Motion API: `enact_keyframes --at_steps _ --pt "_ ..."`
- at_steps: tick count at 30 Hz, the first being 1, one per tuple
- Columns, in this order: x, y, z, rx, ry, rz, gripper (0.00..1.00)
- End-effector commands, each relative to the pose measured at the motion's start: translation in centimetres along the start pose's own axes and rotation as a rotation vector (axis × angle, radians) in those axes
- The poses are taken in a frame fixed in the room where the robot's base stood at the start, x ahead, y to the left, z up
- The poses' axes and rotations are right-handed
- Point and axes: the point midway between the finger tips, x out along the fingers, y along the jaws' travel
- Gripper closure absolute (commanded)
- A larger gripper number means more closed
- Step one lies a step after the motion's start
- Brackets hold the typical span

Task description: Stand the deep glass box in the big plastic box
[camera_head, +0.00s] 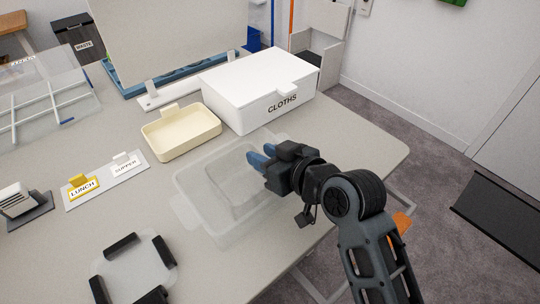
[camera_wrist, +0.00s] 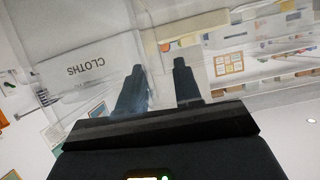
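The big plastic box (camera_head: 187,201) is a clear, low tub on the table in the middle of the head view. A smaller clear box shape (camera_head: 232,184), likely the deep glass box, shows within its outline. Its edges blend with the tub, so I cannot tell whether it rests inside or is held above. My gripper (camera_head: 261,157) is at the tub's right end, its blue fingertips over or beside clear walls. In the wrist view my two fingers (camera_wrist: 158,82) stand apart, with clear panes around them. Whether they grip a clear wall is not visible.
A white CLOTHS box (camera_head: 245,87) and a cream tray (camera_head: 180,134) stand behind the tub. LUNCH (camera_head: 83,188) and SUPPER (camera_head: 125,168) labels lie to the left. A clear plate with black corner blocks (camera_head: 120,247) is at the front. The table edge is on the right.

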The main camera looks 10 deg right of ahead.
Motion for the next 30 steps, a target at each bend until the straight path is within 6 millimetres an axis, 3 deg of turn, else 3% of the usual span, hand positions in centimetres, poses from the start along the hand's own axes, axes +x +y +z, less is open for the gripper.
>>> enact_keyframes --at_steps 5,15,21,30 --pt "-1.3 0.1 -0.2 0.000 0.002 0.002 0.66" --pt "-8.1 0.1 -0.1 0.001 0.001 0.002 0.66" --pt "-11.0 0.0 -0.2 0.000 0.001 0.001 0.66" --pt "-12.1 0.0 -0.2 0.000 0.000 0.000 0.66"
